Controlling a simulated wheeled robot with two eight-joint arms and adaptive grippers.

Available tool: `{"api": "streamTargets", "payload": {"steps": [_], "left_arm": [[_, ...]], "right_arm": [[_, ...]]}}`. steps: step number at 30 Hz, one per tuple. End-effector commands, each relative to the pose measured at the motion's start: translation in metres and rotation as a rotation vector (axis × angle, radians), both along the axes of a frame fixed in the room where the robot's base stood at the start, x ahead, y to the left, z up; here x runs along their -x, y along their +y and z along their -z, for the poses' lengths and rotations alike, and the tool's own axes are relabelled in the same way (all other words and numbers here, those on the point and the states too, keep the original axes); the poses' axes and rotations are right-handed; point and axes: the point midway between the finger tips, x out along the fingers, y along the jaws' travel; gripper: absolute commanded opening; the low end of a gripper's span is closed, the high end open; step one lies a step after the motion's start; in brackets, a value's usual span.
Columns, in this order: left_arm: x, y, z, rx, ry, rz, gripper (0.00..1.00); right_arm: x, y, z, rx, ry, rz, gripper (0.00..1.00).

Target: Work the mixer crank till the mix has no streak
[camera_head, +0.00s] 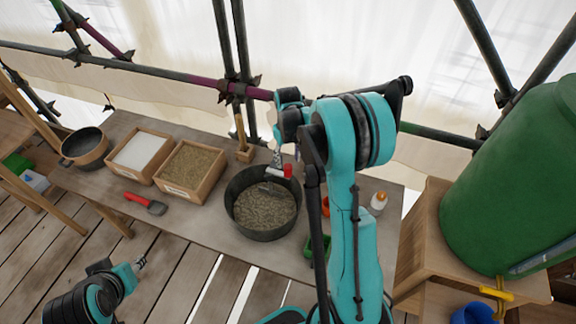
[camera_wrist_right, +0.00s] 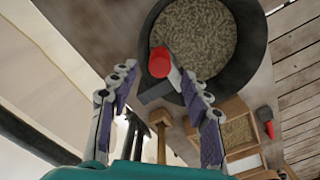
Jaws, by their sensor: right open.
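The mixer is a dark round tub (camera_head: 240,222) on the bench, holding a speckled grey-brown mix (camera_head: 265,207). I cannot make out a clear streak in it. The crank has a red knob (camera_head: 287,170) at the tub's far rim. In the right wrist view, the knob (camera_wrist_right: 160,62) stands over the rim, just beyond and between the fingertips. My right gripper (camera_wrist_right: 163,88) is open and not closed on the knob; I cannot tell whether it touches it. My left gripper (camera_head: 140,263) is low at the left, away from the tub, its jaws too small to read.
Two wooden boxes (camera_head: 165,181), a dark pan (camera_head: 85,146) and a red-handled scoop (camera_head: 146,202) lie left of the tub. A small bottle (camera_head: 378,203) stands right. A green barrel (camera_head: 510,190) is at far right. Scaffold poles run behind the bench.

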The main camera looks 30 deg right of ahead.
Motion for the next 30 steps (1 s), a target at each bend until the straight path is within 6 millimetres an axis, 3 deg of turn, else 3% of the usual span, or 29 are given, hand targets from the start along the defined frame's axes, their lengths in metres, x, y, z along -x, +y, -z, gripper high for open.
{"api": "streamTargets", "payload": {"steps": [3, 9, 19, 20, 25, 30], "left_arm": [[0.000, 0.000, 0.004, 0.000, 0.000, 0.000, 0.38], [0.000, 0.000, 0.007, 0.000, 0.000, 0.000, 0.38], [0.000, 0.000, 0.007, 0.000, 0.000, 0.000, 0.38], [0.000, 0.000, 0.007, 0.000, 0.000, 0.000, 0.38], [0.000, 0.000, 0.007, 0.000, 0.000, 0.000, 0.38], [0.000, 0.000, 0.007, 0.000, 0.000, 0.000, 0.38]], "right_arm": [[-0.001, 0.000, 0.023, 0.000, -0.001, 0.000, 0.48], [0.000, 0.000, 0.045, 0.000, -0.001, 0.000, 0.48], [0.000, 0.000, 0.051, 0.000, -0.001, 0.000, 0.48], [0.000, 0.000, 0.050, 0.000, -0.001, 0.000, 0.45], [0.000, 0.000, 0.050, 0.000, -0.002, 0.000, 0.00], [0.000, 0.000, 0.050, 0.000, -0.002, 0.000, 0.00]]}}
